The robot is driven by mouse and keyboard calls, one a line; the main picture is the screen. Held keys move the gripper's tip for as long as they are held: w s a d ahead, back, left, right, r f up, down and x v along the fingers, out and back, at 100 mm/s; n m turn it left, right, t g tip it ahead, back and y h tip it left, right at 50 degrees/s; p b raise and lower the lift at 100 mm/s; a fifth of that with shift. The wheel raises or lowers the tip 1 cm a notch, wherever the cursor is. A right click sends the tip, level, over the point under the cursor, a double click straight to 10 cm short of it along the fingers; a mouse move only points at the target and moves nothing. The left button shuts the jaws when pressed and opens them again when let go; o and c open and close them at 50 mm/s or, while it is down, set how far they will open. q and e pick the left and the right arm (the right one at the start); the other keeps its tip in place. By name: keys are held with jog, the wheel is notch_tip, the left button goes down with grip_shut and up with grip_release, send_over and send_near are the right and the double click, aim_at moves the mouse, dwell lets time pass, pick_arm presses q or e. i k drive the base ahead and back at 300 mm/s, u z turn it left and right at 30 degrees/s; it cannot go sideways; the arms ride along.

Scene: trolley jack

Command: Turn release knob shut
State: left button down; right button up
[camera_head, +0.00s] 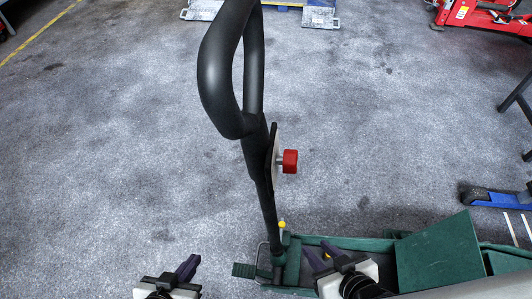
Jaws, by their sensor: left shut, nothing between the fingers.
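The release knob (290,161) is a small red cylinder on a short pin. It sticks out to the right from a pale plate on the dark jack handle (262,195). The handle rises from the green trolley jack (345,243) and ends in a thick black loop at the top. My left gripper (190,262) is shut and empty, low in the picture, left of the jack's base. My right gripper (313,246) shows two purple fingers apart, with nothing seen between them, over the jack's body. Both grippers appear well below the knob in the picture, and neither touches it.
A green pedal (244,270) sticks out left of the jack's base. A small yellow knob (282,224) stands beside the handle's foot. A red machine (482,14) and a blue stand (495,198) are at the right. The grey floor (120,130) left of the handle is clear.

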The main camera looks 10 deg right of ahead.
aim_at(289, 161)
jog(key=u, duration=0.6)
jog(key=k, duration=1.1)
jog(key=z, duration=0.55)
jog(key=i, duration=0.7)
